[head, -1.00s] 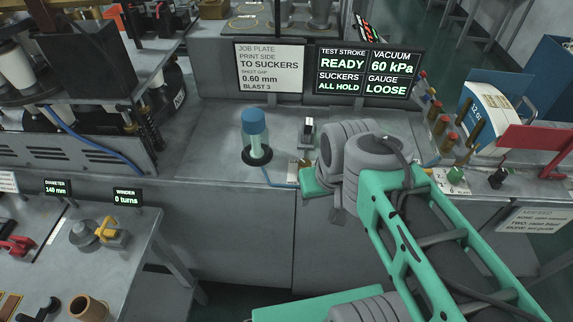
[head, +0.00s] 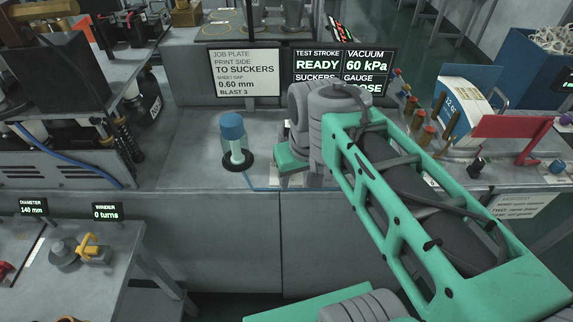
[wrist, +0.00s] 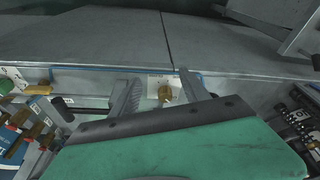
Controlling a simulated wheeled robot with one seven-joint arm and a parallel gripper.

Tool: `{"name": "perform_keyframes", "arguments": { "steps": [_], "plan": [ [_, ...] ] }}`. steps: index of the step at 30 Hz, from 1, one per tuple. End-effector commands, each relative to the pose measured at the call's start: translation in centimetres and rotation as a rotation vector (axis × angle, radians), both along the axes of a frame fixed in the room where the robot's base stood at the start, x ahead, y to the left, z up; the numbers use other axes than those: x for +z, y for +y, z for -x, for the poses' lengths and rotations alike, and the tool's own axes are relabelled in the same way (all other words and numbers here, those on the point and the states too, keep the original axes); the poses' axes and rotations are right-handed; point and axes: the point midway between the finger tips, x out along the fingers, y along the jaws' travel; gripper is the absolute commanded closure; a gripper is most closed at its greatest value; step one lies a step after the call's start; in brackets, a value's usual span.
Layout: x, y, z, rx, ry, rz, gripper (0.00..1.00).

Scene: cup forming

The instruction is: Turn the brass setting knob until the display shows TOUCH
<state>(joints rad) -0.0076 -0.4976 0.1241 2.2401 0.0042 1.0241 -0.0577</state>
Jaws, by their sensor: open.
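The brass setting knob (wrist: 165,92) shows in the wrist view on a small white plate at the bench edge. My gripper (wrist: 158,77) is open, with one finger on each side of the knob as seen there. I cannot tell whether either finger touches it. In the head view my gripper (head: 290,168) is over the bench edge, and the knob is hidden behind it and my arm. The display (head: 343,66) stands at the back of the bench and reads READY and 60 kPa.
A job plate sign (head: 246,72) is beside the display. Several brass-coloured posts (head: 418,125) and a red bracket (head: 520,128) are to the right. Bare bench lies left of the bottle.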

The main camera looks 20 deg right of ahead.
Motion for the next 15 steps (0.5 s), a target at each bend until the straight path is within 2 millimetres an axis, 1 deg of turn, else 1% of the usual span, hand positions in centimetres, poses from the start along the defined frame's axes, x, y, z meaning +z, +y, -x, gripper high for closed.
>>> {"name": "perform_keyframes", "arguments": {
  "steps": [1,3,6,7,9,10,12,15],
  "plan": [
    [0.1,0.0,-2.0,0.018,0.045,0.005,0.46],
    [0.4,0.0,-4.7,0.047,0.106,0.01,0.46],
    [0.4,-0.1,-7.9,0.085,0.184,0.014,0.46],
    [0.3,-0.1,-8.7,0.093,0.201,0.014,0.46],
    [0.2,-0.1,-10.1,0.112,0.231,0.015,0.46],
    [0.1,-0.2,-10.5,0.117,0.241,0.016,0.46],
    [0.0,-0.2,-11.0,0.124,0.254,0.015,0.46],
    [-0.7,-0.2,-11.0,0.126,0.258,0.015,0.46]
  ]
}}
